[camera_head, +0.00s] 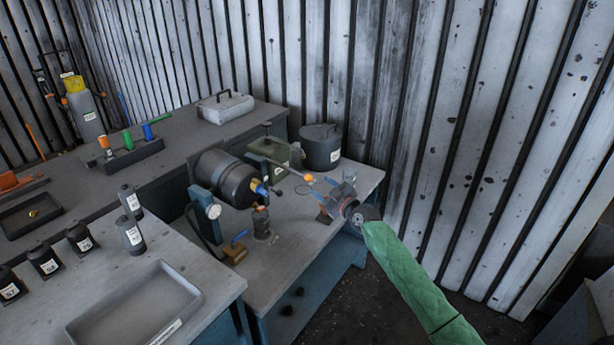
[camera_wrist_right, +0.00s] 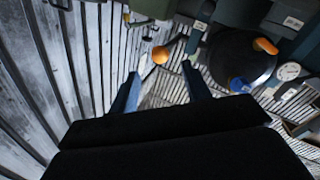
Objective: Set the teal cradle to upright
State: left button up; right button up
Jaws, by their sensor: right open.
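The teal cradle (camera_head: 200,202) stands on the right-hand bench and carries a black drum (camera_head: 225,178) that lies on its side, tilted. In the right wrist view the drum (camera_wrist_right: 240,52) is at the upper right. A lever runs from the drum area to an orange knob (camera_head: 308,178). My right gripper (camera_head: 324,190) is open just to the right of the knob. In the right wrist view the knob (camera_wrist_right: 160,55) is just beyond the space between the open fingers (camera_wrist_right: 160,74), apart from them. My left gripper is not in view.
A pressure gauge (camera_head: 213,211) sits on the cradle's front. Behind the drum stand a green box (camera_head: 283,157) and a grey lidded pot (camera_head: 321,148). A small fitting with a blue handle (camera_head: 240,237) is at the front. Several dark bottles and a grey tray (camera_head: 135,308) occupy the left-hand bench.

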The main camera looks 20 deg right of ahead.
aim_at(311, 179)
jog(key=shift+w+a+f+n, duration=0.1)
jog(key=shift+w+n, duration=0.2)
jog(key=p+x, duration=0.1)
jog(key=x, duration=0.5)
jog(key=shift+w+p, duration=0.15)
jog(key=shift+p, duration=0.15)
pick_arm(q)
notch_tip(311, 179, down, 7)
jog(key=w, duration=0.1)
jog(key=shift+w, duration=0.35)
pick_arm(e)
jog(key=shift+w+a, duration=0.25)
jog(key=shift+w, duration=0.25)
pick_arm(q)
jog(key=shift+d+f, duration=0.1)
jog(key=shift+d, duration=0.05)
pick_arm(e)
jog(key=shift+f, duration=0.1)
grip_shut()
